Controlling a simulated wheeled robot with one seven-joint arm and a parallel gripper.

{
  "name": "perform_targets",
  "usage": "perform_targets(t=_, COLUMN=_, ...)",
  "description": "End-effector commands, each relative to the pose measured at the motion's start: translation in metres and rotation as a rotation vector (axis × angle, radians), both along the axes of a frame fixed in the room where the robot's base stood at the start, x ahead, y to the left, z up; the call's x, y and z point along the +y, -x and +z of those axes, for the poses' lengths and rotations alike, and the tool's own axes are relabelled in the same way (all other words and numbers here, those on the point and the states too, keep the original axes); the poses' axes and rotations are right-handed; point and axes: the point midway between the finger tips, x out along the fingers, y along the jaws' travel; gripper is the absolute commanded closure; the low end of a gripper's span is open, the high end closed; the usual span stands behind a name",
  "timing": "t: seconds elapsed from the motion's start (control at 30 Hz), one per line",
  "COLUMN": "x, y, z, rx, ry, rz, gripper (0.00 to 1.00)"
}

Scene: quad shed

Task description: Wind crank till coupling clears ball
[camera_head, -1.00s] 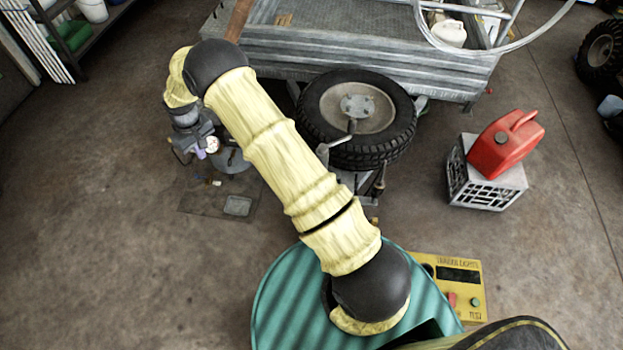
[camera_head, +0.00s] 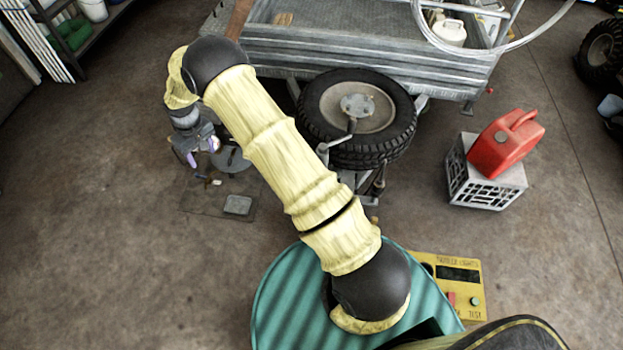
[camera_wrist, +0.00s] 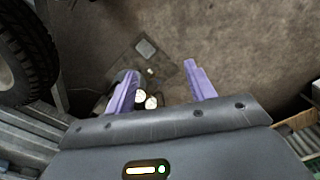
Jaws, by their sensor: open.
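A crank (camera_head: 334,143) with a bent metal arm stands in front of the trailer's spare wheel in the head view. Its lower part is hidden behind my arm. Part of the trailer's front frame (camera_head: 377,184) shows below the wheel. I cannot make out the coupling or the ball; my arm covers much of that area. My gripper (camera_head: 203,153) is at the left, well away from the crank, with purple fingers apart. In the wrist view my gripper (camera_wrist: 160,70) is open, with nothing clearly held. Small pale round things (camera_wrist: 146,100) show beyond and between the fingers.
The spare wheel (camera_head: 315,113) is beside the trailer (camera_head: 350,58). A red fuel can (camera_head: 503,148) sits on a crate (camera_head: 470,190) at right. A mat (camera_head: 207,206) with a grey box (camera_head: 238,205) lies below my gripper.

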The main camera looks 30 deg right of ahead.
Motion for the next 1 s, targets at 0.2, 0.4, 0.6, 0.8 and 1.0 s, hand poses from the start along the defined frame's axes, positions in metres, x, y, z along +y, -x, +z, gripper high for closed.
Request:
perform_targets(t=0.2, x=0.000, y=0.000, z=0.009, rx=-0.001, ry=0.000, rz=0.000, gripper=0.45)
perform_targets(t=0.4, x=0.000, y=0.000, z=0.026, rx=-0.001, ry=0.000, rz=0.000, gripper=0.45)
perform_targets(t=0.6, x=0.000, y=0.000, z=0.042, rx=0.000, ry=0.000, rz=0.000, gripper=0.45)
perform_targets(t=0.8, x=0.000, y=0.000, z=0.058, rx=-0.001, ry=0.000, rz=0.000, gripper=0.45)
perform_targets(t=1.0, x=0.000, y=0.000, z=0.074, rx=-0.001, ry=0.000, rz=0.000, gripper=0.45)
